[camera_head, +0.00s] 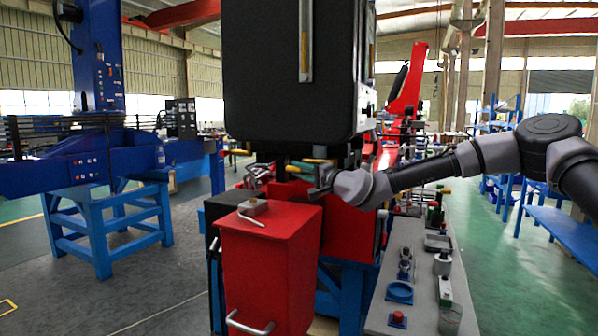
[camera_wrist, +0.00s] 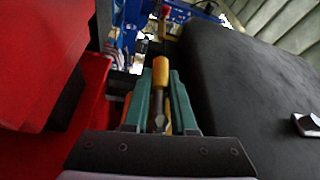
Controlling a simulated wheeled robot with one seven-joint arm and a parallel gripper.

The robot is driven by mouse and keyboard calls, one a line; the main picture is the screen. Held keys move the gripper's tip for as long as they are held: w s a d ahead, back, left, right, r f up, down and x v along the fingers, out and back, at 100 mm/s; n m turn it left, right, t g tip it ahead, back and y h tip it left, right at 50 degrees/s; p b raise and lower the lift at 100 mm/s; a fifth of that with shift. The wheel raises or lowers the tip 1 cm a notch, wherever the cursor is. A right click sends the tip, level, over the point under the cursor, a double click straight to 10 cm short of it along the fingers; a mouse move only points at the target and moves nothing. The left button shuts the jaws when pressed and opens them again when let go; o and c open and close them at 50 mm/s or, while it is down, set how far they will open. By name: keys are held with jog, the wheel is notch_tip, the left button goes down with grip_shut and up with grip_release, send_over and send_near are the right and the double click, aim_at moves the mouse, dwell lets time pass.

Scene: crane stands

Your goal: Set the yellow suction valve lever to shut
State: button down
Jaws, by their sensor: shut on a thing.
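The yellow lever (camera_wrist: 160,72) shows in the wrist view as a rounded yellow-orange handle on a grey metal stem. My gripper (camera_wrist: 163,88) has its two teal fingers shut on it, one on each side. In the head view my gripper (camera_head: 320,186) is below the large black box, with yellow handle parts (camera_head: 318,161) beside it. A further yellow piece (camera_head: 292,169) shows just left of it. The valve body is mostly hidden behind my gripper and the black box, so the lever's exact angle is hard to tell.
The large black box (camera_head: 295,70) hangs close above my gripper; a black body (camera_wrist: 245,85) fills the right of the wrist view. A red cabinet (camera_head: 268,262) stands in front. A grey bench (camera_head: 425,285) with several parts is at the right. Open floor lies left.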

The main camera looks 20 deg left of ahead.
jog(key=c, duration=0.7)
grip_release()
jog(key=shift+c, duration=0.2)
jog(key=r+v, duration=0.1)
jog(key=v, duration=0.9)
jog(key=shift+s+d+f, duration=0.2)
jog(key=shift+d+f, duration=0.15)
jog(key=shift+f, duration=0.15)
